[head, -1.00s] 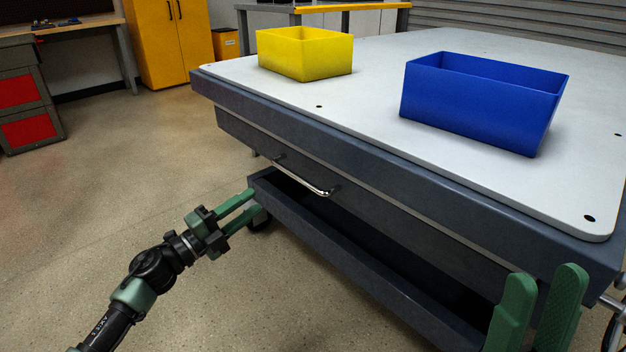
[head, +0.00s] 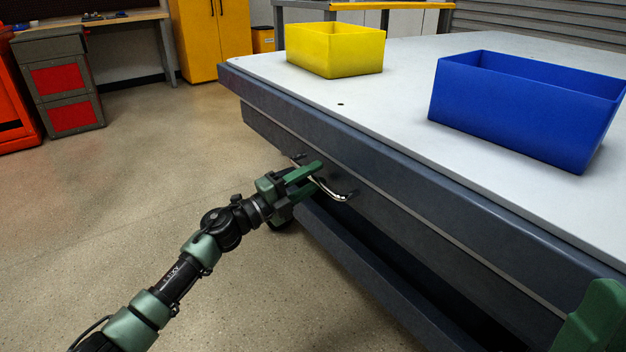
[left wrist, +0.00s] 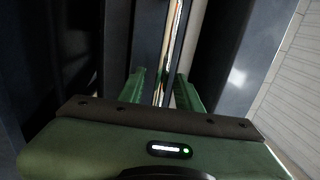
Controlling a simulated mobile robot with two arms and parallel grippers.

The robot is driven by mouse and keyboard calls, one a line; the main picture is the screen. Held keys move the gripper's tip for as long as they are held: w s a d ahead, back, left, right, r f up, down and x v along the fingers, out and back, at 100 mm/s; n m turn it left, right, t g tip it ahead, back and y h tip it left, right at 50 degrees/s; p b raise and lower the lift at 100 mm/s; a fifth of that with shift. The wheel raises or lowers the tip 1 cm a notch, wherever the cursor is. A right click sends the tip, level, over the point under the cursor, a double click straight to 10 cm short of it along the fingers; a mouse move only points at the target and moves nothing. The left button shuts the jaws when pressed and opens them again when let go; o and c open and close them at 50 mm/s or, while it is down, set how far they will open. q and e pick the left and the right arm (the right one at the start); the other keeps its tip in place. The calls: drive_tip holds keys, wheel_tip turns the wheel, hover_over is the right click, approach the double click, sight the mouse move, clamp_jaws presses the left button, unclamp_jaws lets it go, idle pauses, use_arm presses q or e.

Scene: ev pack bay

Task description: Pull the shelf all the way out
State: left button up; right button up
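The shelf front (head: 400,215) is a dark blue-grey panel below the table's edge, and it looks pushed in. Its curved chrome handle (head: 341,196) sits toward the panel's left end; the gripper hides part of it. My left gripper (head: 314,174) is at the handle, with one finger on each side of the bar. In the left wrist view, the bright bar (left wrist: 174,45) runs between the two green fingers (left wrist: 162,90), which are spread apart. My right gripper (head: 592,322) shows only in part at the lower right corner, and its opening cannot be seen.
The white table top (head: 400,110) carries a yellow bin (head: 335,50) and a blue bin (head: 515,112). A dark open tray (head: 365,280) lies below the shelf front. The floor (head: 150,200) left of the table is clear. A grey cabinet with red drawers (head: 65,95) stands far left.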

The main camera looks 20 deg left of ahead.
use_arm(q)
clamp_jaws()
idle(1.4)
